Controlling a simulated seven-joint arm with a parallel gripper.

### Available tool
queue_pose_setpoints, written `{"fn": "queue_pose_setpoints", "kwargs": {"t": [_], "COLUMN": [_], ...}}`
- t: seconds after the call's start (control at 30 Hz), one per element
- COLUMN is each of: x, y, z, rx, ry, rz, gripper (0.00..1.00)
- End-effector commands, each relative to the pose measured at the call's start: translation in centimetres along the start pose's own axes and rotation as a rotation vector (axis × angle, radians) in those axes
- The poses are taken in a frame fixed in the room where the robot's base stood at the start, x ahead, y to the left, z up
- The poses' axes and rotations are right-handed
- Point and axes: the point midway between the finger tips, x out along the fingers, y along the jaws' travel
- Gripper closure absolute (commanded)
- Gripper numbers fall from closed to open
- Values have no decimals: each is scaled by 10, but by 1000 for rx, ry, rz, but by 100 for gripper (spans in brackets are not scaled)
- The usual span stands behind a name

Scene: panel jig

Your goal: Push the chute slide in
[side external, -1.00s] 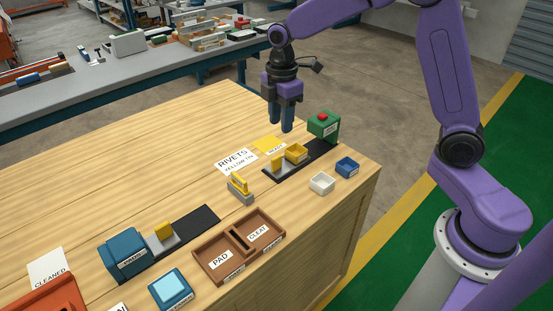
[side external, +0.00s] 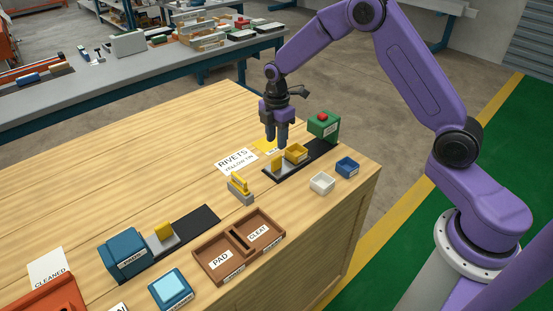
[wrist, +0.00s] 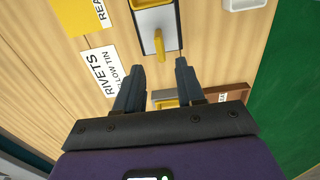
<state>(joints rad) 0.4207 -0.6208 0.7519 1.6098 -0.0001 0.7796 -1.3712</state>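A grey slide plate (side external: 277,169) with an upright yellow handle (side external: 277,163) sits on a black track (side external: 321,149). A yellow open bin (side external: 297,152) stands beside it, and a green box (side external: 323,124) with a red button is at the track's far end. In the wrist view the yellow handle (wrist: 158,43) stands on its pale plate (wrist: 151,22), just beyond my fingertips. My gripper (side external: 277,146) is above the handle, fingers down and apart; the wrist view shows the gripper (wrist: 160,68) empty. I cannot read a chute label.
A second slide (side external: 162,237) with a yellow handle sits by a blue box (side external: 124,254). A yellow-topped grey stand (side external: 240,189), a brown divided tray (side external: 228,263), a white bin (side external: 321,183) and a blue bin (side external: 347,167) are nearby.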

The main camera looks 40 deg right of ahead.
Motion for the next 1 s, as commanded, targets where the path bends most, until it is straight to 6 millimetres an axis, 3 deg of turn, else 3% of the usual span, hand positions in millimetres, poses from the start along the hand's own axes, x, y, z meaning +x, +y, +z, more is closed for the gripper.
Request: {"fn": "queue_pose_setpoints", "kwargs": {"t": [0.2, 0.4, 0.6, 0.9, 1.0], "x": [43, 70, 83, 84, 84], "y": [-1, 0, 0, 0, 0], "z": [0, 0, 0, 0, 0], "rx": [0, 1, 0, 0, 1], "ry": [-1, 0, 0, 0, 0], "rz": [-5, -2, 0, 0, 0], "gripper": [62, 62, 62, 62, 94]}}
